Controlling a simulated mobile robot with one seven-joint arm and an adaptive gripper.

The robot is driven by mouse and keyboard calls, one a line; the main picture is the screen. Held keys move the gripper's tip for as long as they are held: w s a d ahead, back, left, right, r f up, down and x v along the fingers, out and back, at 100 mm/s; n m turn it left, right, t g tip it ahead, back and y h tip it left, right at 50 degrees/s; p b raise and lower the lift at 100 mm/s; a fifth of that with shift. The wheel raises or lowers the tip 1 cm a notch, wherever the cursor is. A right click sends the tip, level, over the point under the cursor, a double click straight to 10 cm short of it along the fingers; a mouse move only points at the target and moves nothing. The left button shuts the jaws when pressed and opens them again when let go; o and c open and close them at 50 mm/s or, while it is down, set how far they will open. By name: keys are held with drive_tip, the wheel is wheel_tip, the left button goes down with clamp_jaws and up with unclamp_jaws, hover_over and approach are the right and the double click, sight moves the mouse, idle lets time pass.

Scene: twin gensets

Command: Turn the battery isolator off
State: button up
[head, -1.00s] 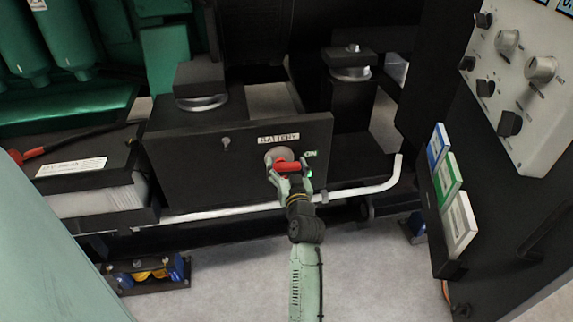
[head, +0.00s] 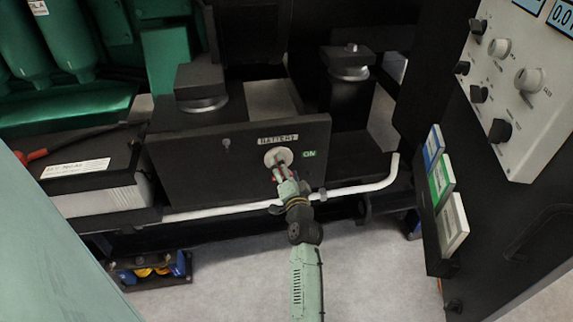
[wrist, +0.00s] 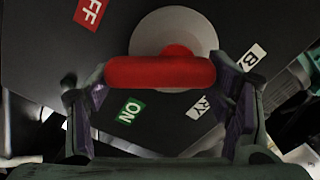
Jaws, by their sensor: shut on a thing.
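The battery isolator has a pale round base (head: 278,155) on a dark panel, below a BATTERY label (head: 278,139) and left of a green ON label (head: 309,154). Its red handle (wrist: 160,71) lies across the wrist view. My gripper (head: 279,173) is shut on the handle, one finger at each end. In the wrist view, the red OFF label (wrist: 91,12) is at the upper left and the ON label (wrist: 128,111) at the lower left. The handle's left end points between the two labels. In the head view my gripper hides most of the handle.
A white pipe (head: 350,190) runs below the panel. A battery (head: 95,180) stands at the left. A slanted control panel with knobs (head: 515,90) and several coloured cards (head: 440,183) are at the right. The pale floor (head: 240,275) is clear around my arm.

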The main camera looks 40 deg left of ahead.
drive_tip(key=m+p, duration=0.2)
drive_tip(key=m, duration=0.2)
drive_tip(key=shift+f, duration=0.15)
drive_tip(key=shift+s+a+f+m+p, duration=0.1)
drive_tip(key=shift+m+p, duration=0.1)
drive_tip(key=shift+m, duration=0.45)
drive_tip(key=shift+s+a+f+m+p, duration=0.1)
drive_tip(key=shift+m+p, duration=0.1)
drive_tip(key=shift+m, duration=0.45)
drive_tip(key=o, duration=1.2)
drive_tip(key=shift+c, duration=0.2)
drive_tip(key=v, duration=1.2)
drive_tip(key=shift+s, duration=0.1)
